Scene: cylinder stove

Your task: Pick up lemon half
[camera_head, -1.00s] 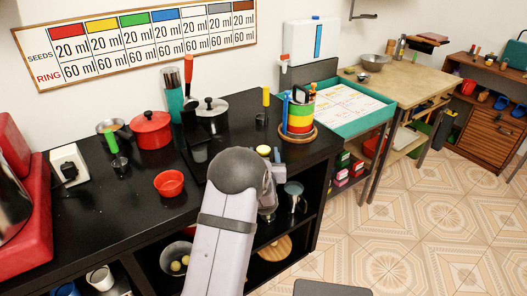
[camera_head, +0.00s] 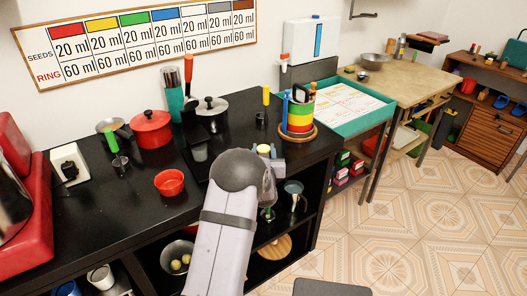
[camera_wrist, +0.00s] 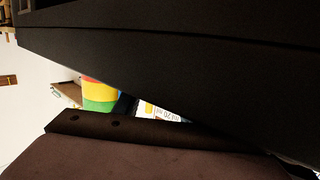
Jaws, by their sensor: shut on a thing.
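My arm reaches up from the bottom of the head view to the counter's front edge. My gripper (camera_head: 270,162) is at its end, mostly hidden behind the rounded arm joint, and is shut on a small yellow piece (camera_head: 263,149), which looks like the lemon half. Only its top shows, and how the jaws hold it cannot be made out. In the wrist view, dark surfaces fill most of the picture and the lemon half cannot be seen. Two pale yellow pieces (camera_head: 180,262) lie in a pan on the shelf below; I cannot tell what they are.
On the black counter (camera_head: 110,225) stand a red pot (camera_head: 151,129), a red bowl (camera_head: 169,182) and a grey pot (camera_head: 211,114). A striped canister (camera_head: 299,115) stands close behind my gripper; it also shows in the wrist view (camera_wrist: 100,97). A metal mug (camera_head: 294,193) is right of the arm.

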